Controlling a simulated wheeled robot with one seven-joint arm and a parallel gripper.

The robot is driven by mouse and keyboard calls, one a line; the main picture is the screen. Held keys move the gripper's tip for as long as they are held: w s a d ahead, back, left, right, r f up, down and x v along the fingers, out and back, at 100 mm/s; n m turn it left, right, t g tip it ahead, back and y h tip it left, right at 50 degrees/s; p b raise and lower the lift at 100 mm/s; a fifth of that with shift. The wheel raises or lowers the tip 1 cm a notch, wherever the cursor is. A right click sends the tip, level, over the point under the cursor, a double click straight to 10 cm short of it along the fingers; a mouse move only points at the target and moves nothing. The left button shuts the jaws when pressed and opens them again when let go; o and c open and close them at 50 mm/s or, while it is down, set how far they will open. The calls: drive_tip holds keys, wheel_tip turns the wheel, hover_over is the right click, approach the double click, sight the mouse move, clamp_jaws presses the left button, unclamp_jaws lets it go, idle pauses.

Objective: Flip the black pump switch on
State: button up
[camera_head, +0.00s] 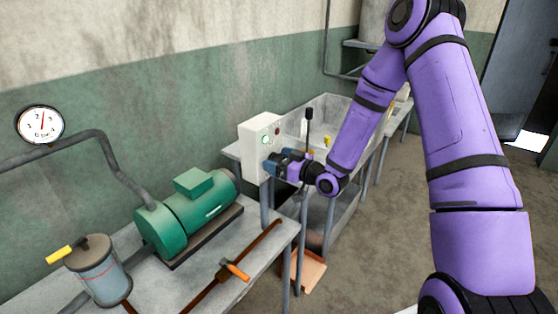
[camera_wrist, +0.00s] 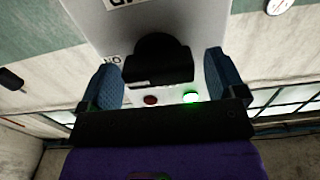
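The white switch box (camera_head: 253,150) stands at the near end of the sink, by the wall. Its green lamp (camera_head: 265,139) glows and its red lamp (camera_head: 277,131) looks dark. In the wrist view, the black pump switch (camera_wrist: 158,62) sticks out of the box face, with a partly cut-off "ON" label beside it. My gripper (camera_head: 271,162) is at the box front, its blue fingers open on either side of the switch. Gaps show between the switch and both fingers in the wrist view. In the head view my gripper hides the switch.
A green pump (camera_head: 190,215) sits on the metal table left of the box. A lidded canister (camera_head: 98,272) and an orange-handled tool (camera_head: 235,270) are on that table. A gauge (camera_head: 40,124) hangs on the wall. A stone sink (camera_head: 325,115) lies behind my gripper.

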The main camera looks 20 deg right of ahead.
drive_tip(key=v, duration=1)
drive_tip(key=shift+s+d, duration=0.25)
drive_tip(key=shift+s, duration=0.05)
drive_tip(key=s+d+r+m+g+h, duration=0.1)
drive_tip(key=s+d+r+g+h, duration=0.15)
drive_tip(key=r+h, duration=0.5)
drive_tip(key=s+d+r+m+g+h, duration=0.2)
drive_tip(key=s+r+h, duration=0.15)
drive_tip(key=r, duration=0.65)
drive_tip(key=s+a+r+m+g, duration=0.2)
drive_tip(key=s+r, duration=0.2)
drive_tip(key=s, duration=0.7)
drive_tip(key=s+a+r+m+g, duration=0.2)
drive_tip(key=s+r+g, duration=0.1)
drive_tip(key=s, duration=0.9)
drive_tip(key=shift+r, duration=0.65)
